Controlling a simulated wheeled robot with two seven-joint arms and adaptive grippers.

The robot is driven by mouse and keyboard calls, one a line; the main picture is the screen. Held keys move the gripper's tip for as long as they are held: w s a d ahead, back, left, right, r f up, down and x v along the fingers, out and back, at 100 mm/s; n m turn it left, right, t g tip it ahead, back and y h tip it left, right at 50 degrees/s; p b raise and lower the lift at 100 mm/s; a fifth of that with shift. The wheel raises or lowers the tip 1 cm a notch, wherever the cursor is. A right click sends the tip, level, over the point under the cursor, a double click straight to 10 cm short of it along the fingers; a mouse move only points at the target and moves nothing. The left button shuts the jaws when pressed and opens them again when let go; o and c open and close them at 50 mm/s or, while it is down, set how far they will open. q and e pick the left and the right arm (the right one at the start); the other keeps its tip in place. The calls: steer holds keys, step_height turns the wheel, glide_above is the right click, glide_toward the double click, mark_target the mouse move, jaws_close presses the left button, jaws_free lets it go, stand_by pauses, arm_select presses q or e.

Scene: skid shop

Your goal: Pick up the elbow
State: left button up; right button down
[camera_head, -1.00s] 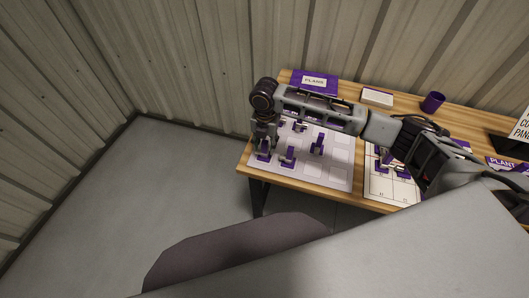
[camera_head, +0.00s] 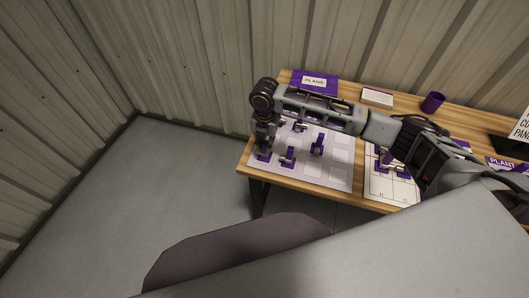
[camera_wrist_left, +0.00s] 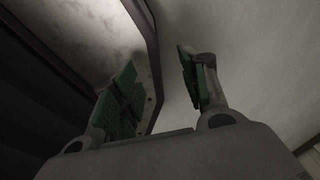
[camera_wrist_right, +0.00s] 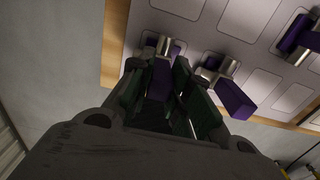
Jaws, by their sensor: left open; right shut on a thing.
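Several purple fittings with metal ends stand on a white mat (camera_head: 313,178) marked with pale squares. My right gripper (camera_head: 263,151) points down at the mat's front left corner. In the right wrist view, my right gripper (camera_wrist_right: 158,85) is shut on a purple fitting (camera_wrist_right: 160,78), taken to be the elbow, largely hidden between the green-padded fingers. Another purple fitting (camera_wrist_right: 236,98) lies just right of the fingers. In the left wrist view, my left gripper (camera_wrist_left: 158,82) is open and empty, away from the table; the head view does not show it.
More fittings stand close by on the mat (camera_head: 288,157) (camera_head: 317,145). A white gridded sheet (camera_head: 390,189) with purple fittings lies to the right. A purple folder (camera_head: 300,80), a white box (camera_head: 377,97) and a purple cup (camera_head: 433,102) stand at the back. Corrugated walls border the table.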

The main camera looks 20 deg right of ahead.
arm_select(q)
steer(key=shift+d, duration=0.2)
arm_select(e)
steer(key=shift+r, duration=0.1)
steer(key=shift+r, duration=0.5)
step_height(320, 180, up, 8)
steer(key=shift+f, duration=0.15)
steer(key=shift+r, duration=0.55)
arm_select(q)
steer(key=shift+w+d, duration=0.1)
steer(key=shift+d, duration=0.2)
steer(key=shift+r, duration=0.1)
arm_select(e)
steer(key=shift+r, duration=0.1)
